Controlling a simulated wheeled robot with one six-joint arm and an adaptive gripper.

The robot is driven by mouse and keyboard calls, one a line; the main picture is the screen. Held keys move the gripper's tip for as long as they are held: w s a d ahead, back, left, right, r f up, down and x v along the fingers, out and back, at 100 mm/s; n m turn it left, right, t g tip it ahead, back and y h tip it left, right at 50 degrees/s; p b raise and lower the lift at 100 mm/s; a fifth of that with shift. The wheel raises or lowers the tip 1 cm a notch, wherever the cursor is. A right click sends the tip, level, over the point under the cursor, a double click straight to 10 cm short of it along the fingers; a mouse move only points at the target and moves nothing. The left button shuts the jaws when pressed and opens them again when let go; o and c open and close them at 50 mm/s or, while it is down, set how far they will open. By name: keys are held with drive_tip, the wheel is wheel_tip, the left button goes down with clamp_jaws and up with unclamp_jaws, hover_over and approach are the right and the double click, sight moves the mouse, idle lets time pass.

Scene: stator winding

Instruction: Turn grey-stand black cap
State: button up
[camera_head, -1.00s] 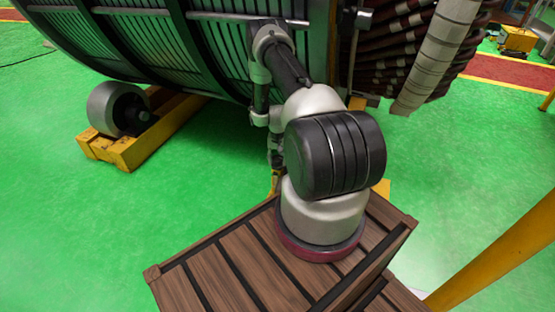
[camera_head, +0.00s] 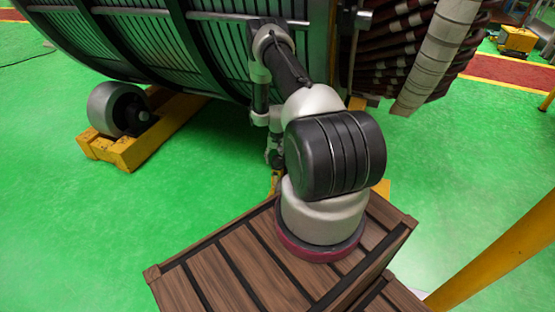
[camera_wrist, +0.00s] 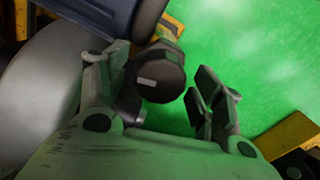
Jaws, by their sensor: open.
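The black cap (camera_wrist: 162,76), a dark round knob with a pale rectangular mark on its face, shows in the wrist view. My gripper (camera_wrist: 160,88) is open, with one finger to the cap's left and the other to its right. The cap appears between the fingers, nearer the left one; I cannot tell whether that finger touches it. A clear gap of green floor lies between cap and right finger. A large grey rounded body (camera_wrist: 38,95) fills the left side. In the head view my gripper (camera_head: 273,157) is small and partly behind my arm; the cap cannot be made out there.
A grey roller (camera_head: 115,108) sits on a yellow base (camera_head: 125,152) at left. A yellow post (camera_head: 500,250) stands at right. Green floor lies open at left.

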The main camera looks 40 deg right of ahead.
sight(277, 158)
wheel_tip(277, 158, up, 7)
drive_tip(key=shift+r, duration=0.2)
idle(0.6)
